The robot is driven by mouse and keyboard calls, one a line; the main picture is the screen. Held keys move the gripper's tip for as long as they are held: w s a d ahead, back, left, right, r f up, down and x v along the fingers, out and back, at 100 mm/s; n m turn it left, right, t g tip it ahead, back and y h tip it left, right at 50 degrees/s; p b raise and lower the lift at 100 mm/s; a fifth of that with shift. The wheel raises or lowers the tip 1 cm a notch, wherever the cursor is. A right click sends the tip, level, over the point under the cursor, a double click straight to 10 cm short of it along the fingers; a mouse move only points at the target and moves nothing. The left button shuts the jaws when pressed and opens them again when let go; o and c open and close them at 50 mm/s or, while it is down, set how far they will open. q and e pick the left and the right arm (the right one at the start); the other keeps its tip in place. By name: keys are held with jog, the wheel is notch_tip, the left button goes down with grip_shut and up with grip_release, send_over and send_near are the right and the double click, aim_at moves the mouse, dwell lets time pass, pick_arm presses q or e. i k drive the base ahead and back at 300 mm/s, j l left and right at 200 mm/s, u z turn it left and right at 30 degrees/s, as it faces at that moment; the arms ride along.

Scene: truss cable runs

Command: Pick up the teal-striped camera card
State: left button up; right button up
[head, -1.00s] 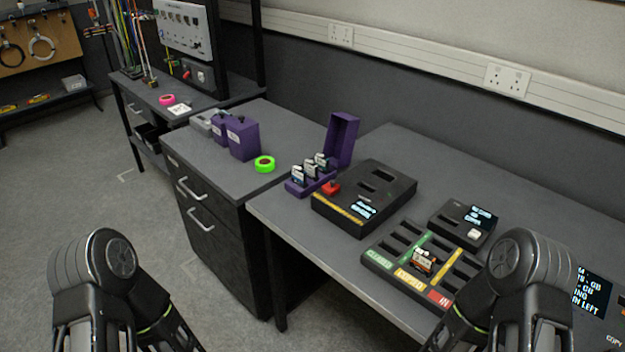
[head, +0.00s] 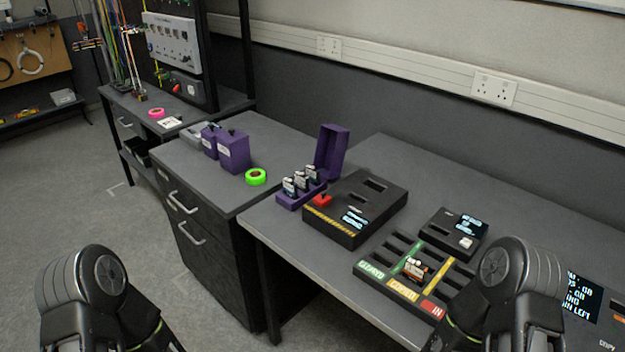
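Three small camera cards (head: 301,181) stand upright in the open purple case (head: 331,150) on the desk. Their labels are pale with dark parts; which one bears a teal stripe is too small to tell. Another card (head: 415,268) with an orange-brown marking stands in the sorting tray (head: 372,277), which has green, yellow and red labelled sections. Only black links of my two arms show, at the lower left and lower right. Both grippers are out of view.
A black reader box (head: 345,229) with a red part and a lit screen stands beside the case. A smaller device (head: 440,230) sits behind the tray. Purple boxes (head: 234,150) and green tape (head: 256,177) rest on the drawer cabinet. The desk's back strip is clear.

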aim_at(314, 174)
jog(key=j+z, duration=0.1)
jog(key=z, duration=1.2)
jog(key=j+z, duration=0.35)
jog(key=k+j+z, duration=0.15)
jog(key=j+z, duration=0.2)
jog(key=j, duration=0.15)
jog(key=k+j+z, duration=0.15)
jog(key=j+z, duration=0.2)
jog(key=k+j+z, duration=0.2)
jog(key=j+z, duration=0.2)
jog(key=k+j+z, duration=0.45)
jog(key=k+j, duration=1)
